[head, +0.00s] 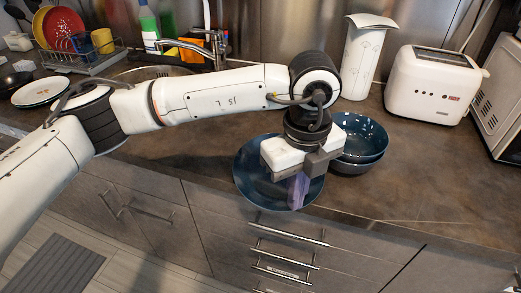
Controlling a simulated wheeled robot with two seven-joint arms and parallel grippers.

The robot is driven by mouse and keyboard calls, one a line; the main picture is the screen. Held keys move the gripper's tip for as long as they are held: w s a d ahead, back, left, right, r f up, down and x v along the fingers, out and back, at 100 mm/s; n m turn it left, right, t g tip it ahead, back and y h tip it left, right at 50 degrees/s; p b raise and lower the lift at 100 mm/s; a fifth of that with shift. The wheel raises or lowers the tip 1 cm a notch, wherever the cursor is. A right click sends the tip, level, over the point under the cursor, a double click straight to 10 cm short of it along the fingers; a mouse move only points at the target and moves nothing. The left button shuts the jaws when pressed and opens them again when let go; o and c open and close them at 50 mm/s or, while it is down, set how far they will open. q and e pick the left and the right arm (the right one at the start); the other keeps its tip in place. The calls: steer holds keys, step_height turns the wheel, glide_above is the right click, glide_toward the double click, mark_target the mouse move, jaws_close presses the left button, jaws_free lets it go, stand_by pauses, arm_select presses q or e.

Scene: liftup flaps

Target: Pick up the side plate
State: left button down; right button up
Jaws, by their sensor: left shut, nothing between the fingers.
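A dark blue plate (247,172) lies on the counter near its front edge, partly hidden by my left gripper. My left gripper (297,192) points down over the right part of this plate, with its purple fingers shut and nothing held. I cannot tell whether the fingertips touch the plate. White plates (40,92) lie stacked on the counter at the far left. The picture does not settle which of these is the side plate. My right gripper is not in view.
Dark blue bowls (362,138) stand stacked just right of the gripper. A white toaster (432,84) and a white canister (364,55) stand behind to the right. A dish rack (85,55) and the sink lie to the left. The counter (420,170) is clear at the front right.

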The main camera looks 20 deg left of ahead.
arm_select(q)
steer(key=shift+r+p, duration=0.35)
steer(key=shift+r, duration=0.35)
steer(key=shift+w+f+b, duration=0.1)
steer(key=shift+b, duration=0.3)
steer(key=shift+s+d, duration=1)
steer(key=shift+s, duration=0.1)
steer(key=s+d+b, duration=0.1)
steer(key=s+d, duration=0.5)
steer(key=shift+s, duration=0.3)
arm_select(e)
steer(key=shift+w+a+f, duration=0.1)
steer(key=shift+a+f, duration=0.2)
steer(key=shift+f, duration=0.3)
